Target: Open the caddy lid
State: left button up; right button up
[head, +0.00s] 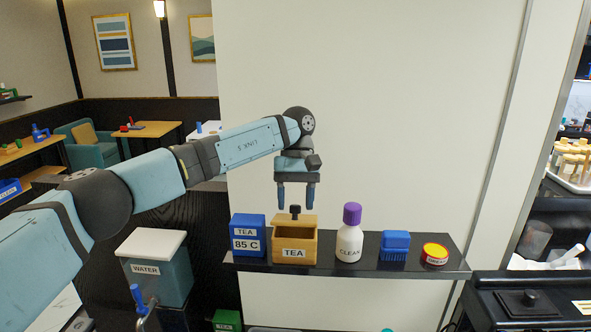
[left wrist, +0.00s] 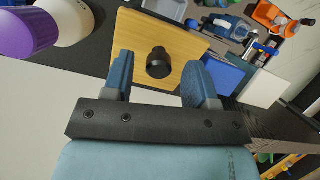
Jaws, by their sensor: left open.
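The wooden tea caddy (head: 295,240) stands on the black shelf, labelled TEA. Its lid (left wrist: 135,45) is on, a flat wooden square with a black knob (left wrist: 159,63) in the middle. The knob also shows in the head view (head: 295,211). My left gripper (head: 297,206) points down just above the caddy. Its blue fingers are open and empty. In the left wrist view the knob appears between the two fingers (left wrist: 162,80), with clear space on both sides. My right gripper is not in view.
On the black shelf (head: 400,266), a blue TEA 85 C box (head: 248,235) stands close left of the caddy. A pale wall rises behind.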

pick_arm(q)
notch_tip(320, 180, up, 5)
jog(key=shift+r+b, duration=0.1)
jog(key=shift+b, duration=0.7)
notch_tip(320, 180, up, 14)
jog(key=p, duration=0.3)
jog(key=shift+r, duration=0.2)
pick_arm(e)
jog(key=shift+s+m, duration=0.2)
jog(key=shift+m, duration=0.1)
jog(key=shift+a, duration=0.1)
